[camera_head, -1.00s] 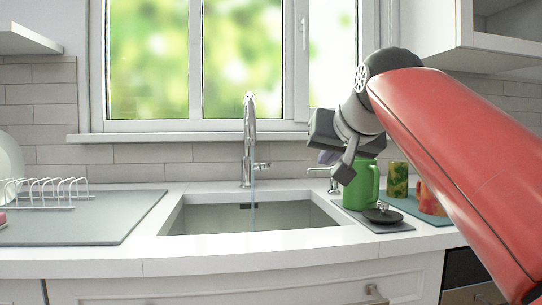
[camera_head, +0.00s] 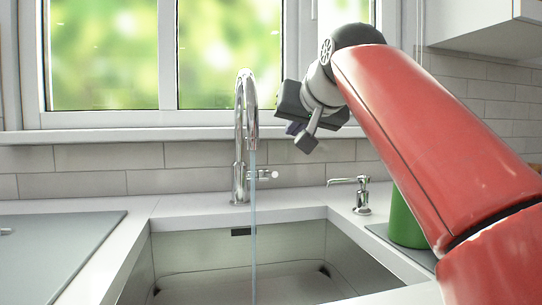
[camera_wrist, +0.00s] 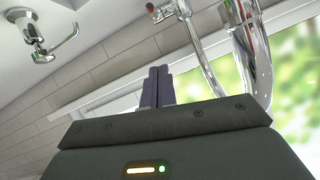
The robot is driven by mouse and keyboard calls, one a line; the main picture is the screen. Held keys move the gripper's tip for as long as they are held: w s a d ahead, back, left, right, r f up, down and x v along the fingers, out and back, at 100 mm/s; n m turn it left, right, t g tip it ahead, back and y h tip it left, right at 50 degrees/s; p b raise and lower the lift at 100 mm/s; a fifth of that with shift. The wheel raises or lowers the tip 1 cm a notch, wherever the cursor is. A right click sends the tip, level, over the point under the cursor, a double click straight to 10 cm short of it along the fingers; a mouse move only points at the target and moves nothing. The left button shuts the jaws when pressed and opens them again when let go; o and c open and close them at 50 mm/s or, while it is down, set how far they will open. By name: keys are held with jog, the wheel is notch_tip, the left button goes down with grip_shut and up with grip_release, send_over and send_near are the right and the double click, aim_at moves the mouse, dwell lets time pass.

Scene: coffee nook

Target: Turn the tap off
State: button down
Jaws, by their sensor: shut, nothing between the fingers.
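The chrome tap (camera_head: 241,150) stands behind the sink, with a thin stream of water (camera_head: 254,225) running from its spout into the basin. Its small lever handle (camera_head: 264,174) sticks out to the right of the tap's body. My gripper (camera_head: 294,128) is shut and empty, above and to the right of the handle and apart from it. In the wrist view its dark fingers (camera_wrist: 157,87) are together. The tap's handle (camera_wrist: 160,10) shows at the top edge there, partly cut off, and the tap's curved pipe (camera_wrist: 245,50) is to the right.
The sink (camera_head: 240,262) is open below. A chrome soap dispenser (camera_head: 361,196) stands right of the tap; it also shows in the wrist view (camera_wrist: 40,35). A green mug (camera_head: 404,222) is partly hidden behind my arm. A grey mat (camera_head: 60,250) lies at left. The window is behind.

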send_over(277, 174)
jog(key=w, duration=0.2)
notch_tip(277, 174, down, 4)
jog(key=shift+s+f+b, duration=0.25)
jog(key=shift+f+b, duration=0.3)
jog(key=shift+f, duration=0.45)
jog(key=shift+s+f+b, duration=0.25)
jog(key=shift+f+b, duration=0.25)
jog(key=shift+f, duration=0.5)
jog(key=shift+f, duration=0.1)
jog(key=f+b, duration=0.1)
jog(key=b, duration=0.1)
jog(key=f+t+b, duration=0.1)
jog(key=b, duration=0.2)
jog(key=shift+s+f, duration=0.15)
jog(key=shift+s, duration=0.1)
jog(key=shift+f, duration=0.1)
jog(key=shift+a, duration=0.1)
notch_tip(277, 174, up, 6)
jog(key=d+p, duration=0.1)
jog(key=p, duration=0.4)
jog(key=f+b+v, duration=0.1)
jog(key=v, duration=0.8)
jog(key=shift+s+d+t, duration=0.3)
jog(key=shift+s, duration=0.05)
